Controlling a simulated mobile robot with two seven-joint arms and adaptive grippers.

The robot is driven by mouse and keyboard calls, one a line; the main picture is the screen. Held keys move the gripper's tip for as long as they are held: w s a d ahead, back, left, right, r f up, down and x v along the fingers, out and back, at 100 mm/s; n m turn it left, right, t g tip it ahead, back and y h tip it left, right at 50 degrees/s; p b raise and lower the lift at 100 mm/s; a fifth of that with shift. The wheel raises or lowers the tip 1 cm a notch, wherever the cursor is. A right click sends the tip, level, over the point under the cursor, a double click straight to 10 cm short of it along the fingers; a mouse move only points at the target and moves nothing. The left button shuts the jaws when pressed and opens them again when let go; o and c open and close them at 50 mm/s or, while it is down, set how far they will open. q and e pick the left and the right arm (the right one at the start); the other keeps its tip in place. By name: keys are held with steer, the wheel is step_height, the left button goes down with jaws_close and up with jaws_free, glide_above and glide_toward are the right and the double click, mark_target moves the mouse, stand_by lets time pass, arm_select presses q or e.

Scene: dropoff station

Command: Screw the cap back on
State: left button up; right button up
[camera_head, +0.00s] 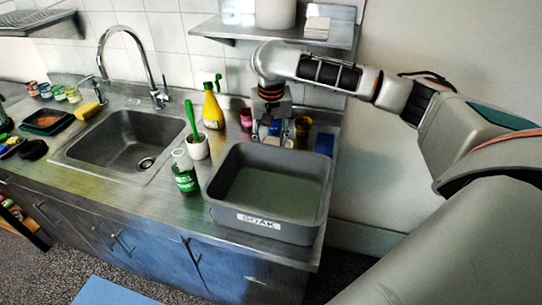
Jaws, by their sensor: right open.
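A clear bottle with a green label (185,178) stands upright on the steel counter, just left of the grey tub. Its top looks pale, and I cannot make out a cap on it. I cannot pick out a loose cap anywhere on the counter. My right gripper (268,136) reaches in from the right and points down behind the far rim of the tub. It is open, and I see nothing held in it; its fingertips are small and partly unclear. My left gripper is not in view.
The grey tub (265,226) marked "SOAK" holds greenish liquid. A white pot (197,148) with a green-handled brush, a yellow spray bottle (212,110), a pink cup (246,119), a brown cup (303,127) and a blue block (324,144) stand nearby. The sink (112,143) is left.

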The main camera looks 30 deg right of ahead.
steer(key=shift+f, duration=0.25)
steer(key=f, duration=0.1)
steer(key=w+d+f, duration=0.1)
steer(key=f, duration=0.2)
steer(key=shift+w+d, duration=0.15)
steer(key=shift+w+f, duration=0.1)
steer(key=shift+f, duration=0.4)
steer(key=c, duration=0.8)
